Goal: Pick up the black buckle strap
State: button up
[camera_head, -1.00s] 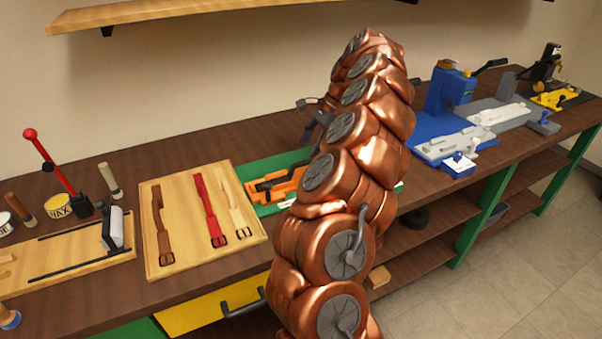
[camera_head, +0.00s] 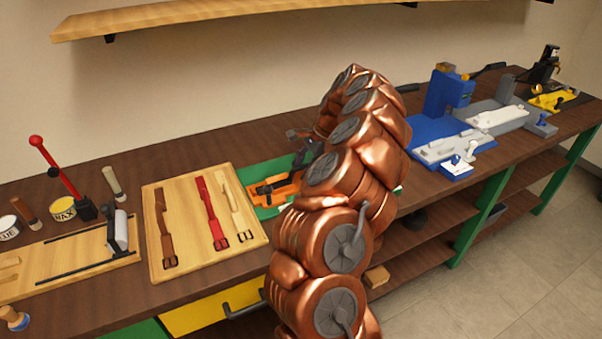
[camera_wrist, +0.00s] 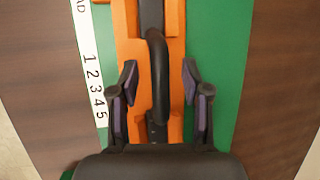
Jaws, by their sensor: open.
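A black strap (camera_wrist: 157,132) with small holes lies along an orange fixture (camera_wrist: 175,22) on a green mat in the wrist view. A black curved bar rises over it; I cannot tell whether it is part of the strap or of the fixture. My gripper (camera_wrist: 160,82) is open and empty, with one finger on each side of the bar and apart from it. In the head view, the orange fixture (camera_head: 262,196) shows on the green mat (camera_head: 262,168), with dark parts on it. My gripper is above its far right side there, partly hidden by my arm.
A wooden board (camera_head: 190,254) left of the mat holds a brown strap (camera_head: 164,228), a red strap (camera_head: 211,213) and a cream strap (camera_head: 236,205). A red-handled lever tool (camera_head: 62,175) stands further left. A blue press (camera_head: 446,95) stands at right. A shelf (camera_head: 200,20) hangs above.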

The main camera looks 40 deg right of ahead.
jog(key=shift+f, duration=0.1)
jog(key=shift+c, duration=0.4)
grip_shut()
